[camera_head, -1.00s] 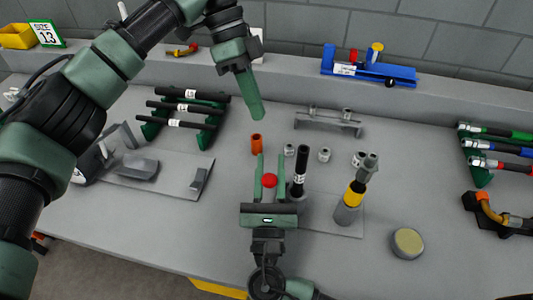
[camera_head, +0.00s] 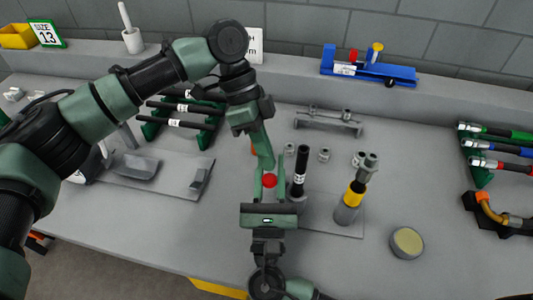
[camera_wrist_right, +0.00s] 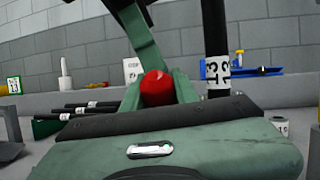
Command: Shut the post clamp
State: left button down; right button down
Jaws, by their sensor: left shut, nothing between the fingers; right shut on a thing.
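A red ball-shaped knob (camera_head: 269,181), which seems to belong to the post clamp, sits between the fingers of my right gripper (camera_head: 269,174). It also shows in the right wrist view (camera_wrist_right: 156,88). My right gripper is shut on it, low over the bench. My left gripper (camera_head: 269,163) is shut and empty, pointing down just behind the knob; whether they touch I cannot tell. A black tube (camera_head: 301,165) with a white label stands upright right of the knob; it shows in the wrist view (camera_wrist_right: 215,45). The clamp's body is mostly hidden by my right gripper.
A yellow-and-grey post (camera_head: 350,201) with a metal fitting stands right of the tube. A round tin (camera_head: 406,242) lies farther right. Small metal fittings (camera_head: 323,154) and a metal rack (camera_head: 328,121) are behind. A black-tube rack (camera_head: 183,115) is left. The right front bench is mostly clear.

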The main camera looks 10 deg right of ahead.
pick_arm(q)
jog(key=shift+s+a+f+t, duration=0.15)
jog(key=shift+s+f+t, duration=0.2)
jog(key=shift+s, duration=0.35)
jog(key=shift+s+f, duration=0.15)
pick_arm(e)
jog(key=shift+r, duration=0.1)
pick_arm(q)
jog(key=shift+s, duration=0.1)
pick_arm(e)
jog(key=c, duration=1.4)
grip_release()
pick_arm(q)
jog(key=shift+w, duration=0.2)
pick_arm(e)
jog(key=shift+w, duration=0.1)
